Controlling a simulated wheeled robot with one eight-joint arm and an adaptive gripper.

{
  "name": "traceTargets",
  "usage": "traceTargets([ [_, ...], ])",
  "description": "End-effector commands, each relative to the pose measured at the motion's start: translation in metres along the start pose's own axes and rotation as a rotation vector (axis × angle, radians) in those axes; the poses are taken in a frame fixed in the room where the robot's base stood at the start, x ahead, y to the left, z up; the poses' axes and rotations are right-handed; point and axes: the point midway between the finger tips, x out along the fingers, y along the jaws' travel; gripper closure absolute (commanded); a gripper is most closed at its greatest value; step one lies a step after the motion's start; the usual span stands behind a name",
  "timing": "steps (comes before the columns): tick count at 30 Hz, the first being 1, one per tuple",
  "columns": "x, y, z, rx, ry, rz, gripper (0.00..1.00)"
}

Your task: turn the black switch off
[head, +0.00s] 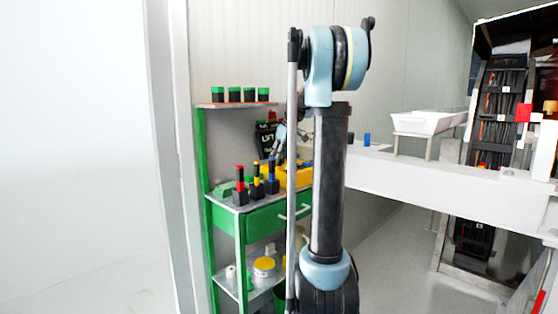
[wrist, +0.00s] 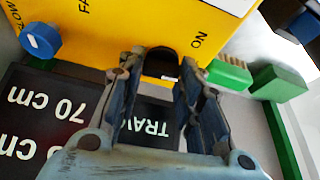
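In the wrist view, a yellow box (wrist: 115,25) with upside-down lettering, including "ON", fills the top. The black switch (wrist: 161,62) on its near edge is a dark round knob with a small white mark. My gripper (wrist: 160,72) is open, its two fingers on either side of the switch; I cannot tell whether they touch it. Part of the switch's lower side is hard to make out. In the head view, the yellow box (head: 299,177) stands on the green shelf, partly hidden by my arm. My gripper (head: 279,138) is small there, above the box.
A black sign (wrist: 60,105) with white text is below. The green shelf (head: 225,217) holds several red-, yellow- and blue-topped posts (head: 240,187) near the box.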

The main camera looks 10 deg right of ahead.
Motion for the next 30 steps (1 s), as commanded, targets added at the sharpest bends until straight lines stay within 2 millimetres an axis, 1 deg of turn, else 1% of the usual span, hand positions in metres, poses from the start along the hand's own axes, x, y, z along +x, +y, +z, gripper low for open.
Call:
traceTargets([
  [5, -0.0003, 0.0015, 0.0, 0.008, 0.0, 0.006, 0.91],
  [13, -0.0003, 0.0016, -0.0002, 0.102, 0.0, 0.047, 0.91],
  [22, -0.0006, 0.0023, -0.0004, 0.112, 0.001, 0.051, 0.91],
  [23, -0.0006, 0.0024, -0.0004, 0.112, 0.001, 0.051, 0.62],
  [24, -0.0006, 0.0024, -0.0004, 0.112, 0.002, 0.052, 0.53],
  [25, -0.0006, 0.0023, -0.0004, 0.112, 0.002, 0.051, 0.47],
  [30, -0.0004, 0.0013, -0.0003, 0.111, 0.001, 0.049, 0.47],
])
